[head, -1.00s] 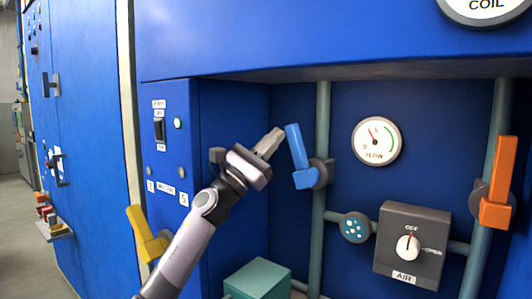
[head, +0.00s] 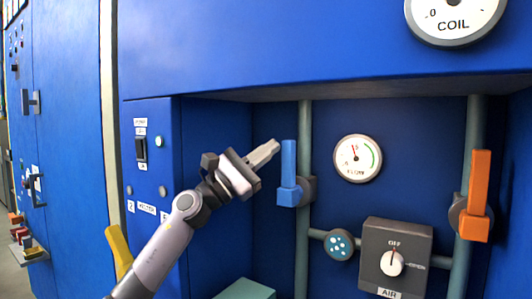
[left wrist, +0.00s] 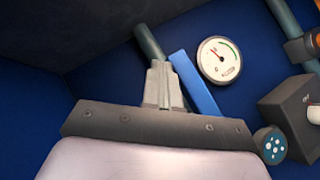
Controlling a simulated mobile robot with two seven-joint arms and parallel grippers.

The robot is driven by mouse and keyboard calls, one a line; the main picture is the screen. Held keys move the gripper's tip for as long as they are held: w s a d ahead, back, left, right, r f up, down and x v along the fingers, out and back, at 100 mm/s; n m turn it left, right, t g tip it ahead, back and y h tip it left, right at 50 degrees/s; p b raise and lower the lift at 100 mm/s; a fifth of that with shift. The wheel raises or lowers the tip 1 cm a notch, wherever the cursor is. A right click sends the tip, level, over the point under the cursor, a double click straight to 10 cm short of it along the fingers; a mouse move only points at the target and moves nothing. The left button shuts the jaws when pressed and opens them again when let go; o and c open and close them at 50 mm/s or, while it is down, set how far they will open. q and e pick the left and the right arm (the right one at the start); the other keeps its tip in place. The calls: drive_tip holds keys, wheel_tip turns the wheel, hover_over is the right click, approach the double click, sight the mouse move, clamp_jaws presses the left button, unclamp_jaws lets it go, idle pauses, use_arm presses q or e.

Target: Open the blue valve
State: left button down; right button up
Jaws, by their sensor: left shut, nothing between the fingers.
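The blue valve (head: 288,174) has a light blue lever on a grey vertical pipe inside the recess. Its lever stands upright in the head view, in line with the pipe. In the left wrist view the blue lever (left wrist: 194,82) shows just right of the fingers. My left gripper (head: 275,146) is shut and empty, its fingertips a little left of the lever's upper end. They look close to the lever, but I cannot tell whether they touch it. My right gripper is not in view.
A flow gauge (head: 358,159) is right of the blue valve. An orange-handled valve (head: 477,196) is on the right pipe. A grey air switch box (head: 395,252) and a round blue fitting (head: 339,244) sit below. A yellow handle (head: 119,251) is lower left.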

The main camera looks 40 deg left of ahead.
use_arm(q)
drive_tip(key=b+v, duration=0.3)
drive_tip(key=v, duration=0.4)
idle(0.4)
idle(0.4)
drive_tip(key=shift+s, duration=0.1)
